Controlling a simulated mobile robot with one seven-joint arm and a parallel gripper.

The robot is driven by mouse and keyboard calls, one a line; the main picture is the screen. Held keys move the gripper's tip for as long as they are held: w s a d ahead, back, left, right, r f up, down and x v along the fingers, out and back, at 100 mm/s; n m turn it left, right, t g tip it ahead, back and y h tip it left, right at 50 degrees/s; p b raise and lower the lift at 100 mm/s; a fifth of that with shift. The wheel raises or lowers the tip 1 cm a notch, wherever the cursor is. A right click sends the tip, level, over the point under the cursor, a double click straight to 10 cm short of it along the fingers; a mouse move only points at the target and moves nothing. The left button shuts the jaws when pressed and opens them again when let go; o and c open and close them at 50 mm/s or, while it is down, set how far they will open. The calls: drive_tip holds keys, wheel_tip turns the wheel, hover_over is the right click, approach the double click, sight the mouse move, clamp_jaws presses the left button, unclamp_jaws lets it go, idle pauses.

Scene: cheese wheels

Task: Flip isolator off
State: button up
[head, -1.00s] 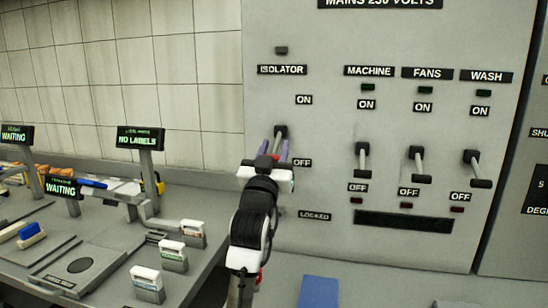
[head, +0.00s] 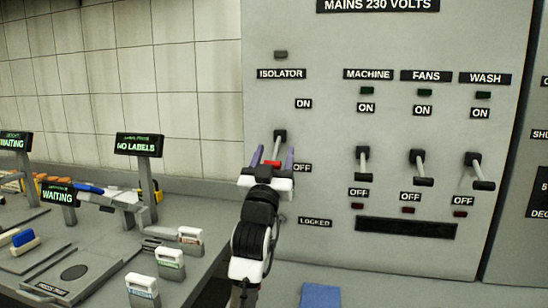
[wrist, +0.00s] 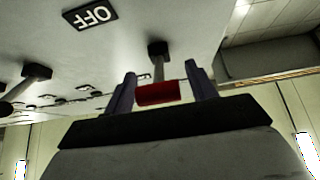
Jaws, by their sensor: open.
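The isolator switch is a lever (head: 279,144) under the ISOLATOR label (head: 281,74) on the grey panel. Its rod slants down and out from a dark pivot, beside the OFF label (head: 303,168). Its red handle (head: 271,163) sits between the fingers of my gripper (head: 273,156). In the wrist view, the red handle (wrist: 157,93) lies between the two fingers of my gripper (wrist: 160,72), with gaps on both sides. My gripper is open and holds nothing. An OFF label (wrist: 90,15) shows upside down there.
Machine (head: 363,165), fans (head: 420,168) and wash (head: 478,170) levers stick out to the right. A counter (head: 95,262) with small displays and cartons is at the left. A blue object (head: 320,296) lies below the panel.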

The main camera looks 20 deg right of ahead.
drive_tip(key=b+v, duration=0.4)
drive_tip(key=v, duration=1)
drive_tip(key=shift+w, duration=0.1)
